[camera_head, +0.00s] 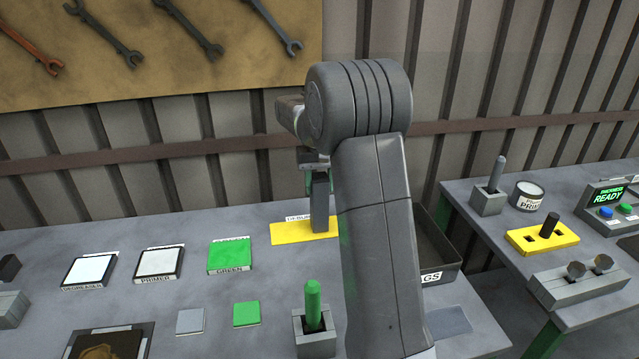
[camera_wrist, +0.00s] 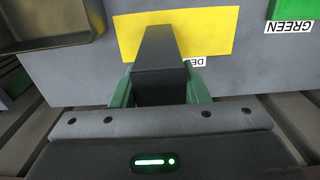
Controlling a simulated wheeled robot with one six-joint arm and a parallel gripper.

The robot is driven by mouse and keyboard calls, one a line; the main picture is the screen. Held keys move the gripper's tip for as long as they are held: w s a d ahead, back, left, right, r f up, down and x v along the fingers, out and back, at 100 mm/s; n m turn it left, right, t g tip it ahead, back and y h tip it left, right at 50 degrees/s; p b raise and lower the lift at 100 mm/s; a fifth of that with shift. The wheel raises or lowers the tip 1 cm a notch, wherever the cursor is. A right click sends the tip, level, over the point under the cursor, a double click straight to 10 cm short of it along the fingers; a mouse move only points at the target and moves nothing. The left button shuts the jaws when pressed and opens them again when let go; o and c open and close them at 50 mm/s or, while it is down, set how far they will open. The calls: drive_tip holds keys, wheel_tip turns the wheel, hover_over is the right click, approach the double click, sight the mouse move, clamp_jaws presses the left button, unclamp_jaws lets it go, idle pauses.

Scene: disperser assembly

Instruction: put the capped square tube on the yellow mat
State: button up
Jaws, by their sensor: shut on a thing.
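The capped square tube (camera_wrist: 160,65) is a dark grey square bar in the wrist view, and it shows in the head view (camera_head: 320,205) hanging upright below my gripper. My gripper (camera_wrist: 160,92) has green fingers, one on each side of the tube, and is shut on it. The yellow mat (camera_head: 290,233) lies flat on the grey table, partly hidden by the tube and my arm; in the wrist view the mat (camera_wrist: 215,30) lies behind the tube. The tube's lower end shows over the mat. I cannot tell whether it touches. No separate cap can be made out.
A green pad (camera_head: 230,256) and two white-topped pads (camera_head: 159,264) lie left of the mat. A dark open bin (camera_head: 440,272) stands to the right, partly behind my arm. A green upright rod in a holder (camera_head: 313,310) stands in front.

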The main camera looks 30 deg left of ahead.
drive_tip(key=o, duration=1)
drive_tip(key=shift+f, duration=0.1)
wheel_tip(320, 180, up, 12)
hover_over(320, 177)
drive_tip(key=shift+s, duration=0.1)
wheel_tip(320, 177, down, 12)
drive_tip(key=shift+r, duration=1.8)
